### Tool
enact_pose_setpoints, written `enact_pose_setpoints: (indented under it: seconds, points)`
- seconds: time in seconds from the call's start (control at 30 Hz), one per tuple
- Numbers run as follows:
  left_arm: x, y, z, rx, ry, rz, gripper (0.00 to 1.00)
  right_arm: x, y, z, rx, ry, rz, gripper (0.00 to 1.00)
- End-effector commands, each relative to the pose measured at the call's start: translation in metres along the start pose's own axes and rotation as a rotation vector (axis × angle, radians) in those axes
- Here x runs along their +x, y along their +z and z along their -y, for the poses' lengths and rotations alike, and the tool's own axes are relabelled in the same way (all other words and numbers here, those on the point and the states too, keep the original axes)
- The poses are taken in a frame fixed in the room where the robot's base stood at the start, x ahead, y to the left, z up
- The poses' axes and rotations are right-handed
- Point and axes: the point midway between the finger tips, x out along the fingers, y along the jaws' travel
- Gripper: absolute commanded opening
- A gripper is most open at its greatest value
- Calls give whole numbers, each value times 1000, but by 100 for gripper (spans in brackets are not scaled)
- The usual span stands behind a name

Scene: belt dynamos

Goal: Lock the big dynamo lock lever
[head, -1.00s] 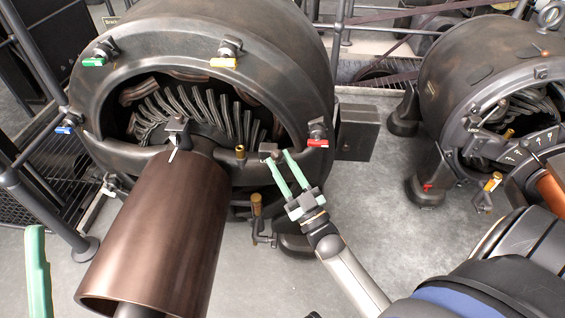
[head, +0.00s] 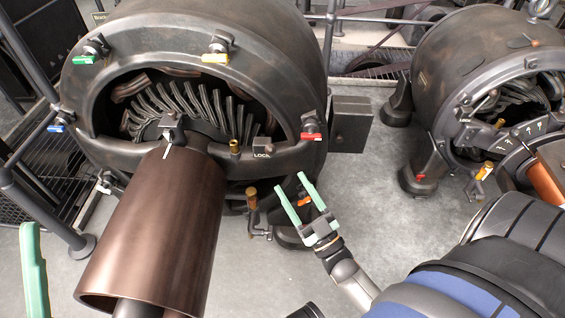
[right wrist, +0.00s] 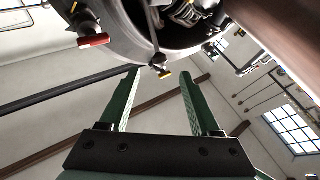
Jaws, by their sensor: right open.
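The big dynamo (head: 290,60) is a large dark housing at the upper left of the head view. A "LOCK" label (head: 262,155) is on its lower front rim. A short brass-tipped lever (head: 234,147) stands on the rim left of that label, apart from it; I take it for the lock lever. My right gripper (head: 292,193) is open and empty, below and right of the label, touching nothing that I can see. In the right wrist view its green fingers (right wrist: 160,82) are spread below a brass-tipped part (right wrist: 162,73). One green finger of my left gripper (head: 33,270) shows at the left edge.
A brown cylinder (head: 150,230) projects from the dynamo's front. Green (head: 84,59), yellow (head: 215,58), blue (head: 55,128) and red (head: 311,136) tabs sit around the rim. A brass-handled crank (head: 252,197) hangs below.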

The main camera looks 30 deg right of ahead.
Motion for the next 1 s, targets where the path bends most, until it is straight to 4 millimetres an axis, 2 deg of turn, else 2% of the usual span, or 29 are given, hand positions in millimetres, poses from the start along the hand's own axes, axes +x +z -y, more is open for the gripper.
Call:
enact_pose_setpoints:
  seconds: [0.1,0.3,0.9,1.0]
  points:
    - [2,-2,1,4,0,-1,50,-22,0,0,0,0,4,64]
    - [2,-2,3,5,-10,-1,50,-41,0,0,1,1,1,64]
    - [1,-1,3,5,-10,6,50,-44,0,0,0,0,-1,64]
    - [1,0,3,5,-7,9,50,-37,-6,2,-1,-11,-14,64]
